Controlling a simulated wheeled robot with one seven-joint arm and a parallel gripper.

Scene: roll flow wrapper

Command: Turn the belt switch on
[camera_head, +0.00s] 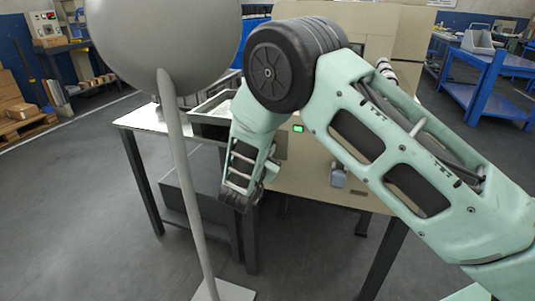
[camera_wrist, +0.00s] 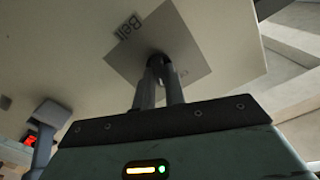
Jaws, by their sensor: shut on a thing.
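The belt switch (camera_wrist: 158,58) is a small dark knob on a grey square plate (camera_wrist: 195,60) marked "Belt" on the beige machine panel. My gripper (camera_wrist: 158,78) has both fingers close together on this knob, shut on it. The fingertips cover most of the knob, so its turn position cannot be read. Another letter mark beside the knob is partly hidden. In the head view my wrist hides the switch and the fingers.
The beige machine front (camera_head: 305,165) carries a lit green indicator (camera_head: 299,128) and a grey handle-like part (camera_head: 338,178). A red light (camera_wrist: 30,138) shows at left in the wrist view. A grey sphere on a post (camera_head: 180,150) stands close by at left.

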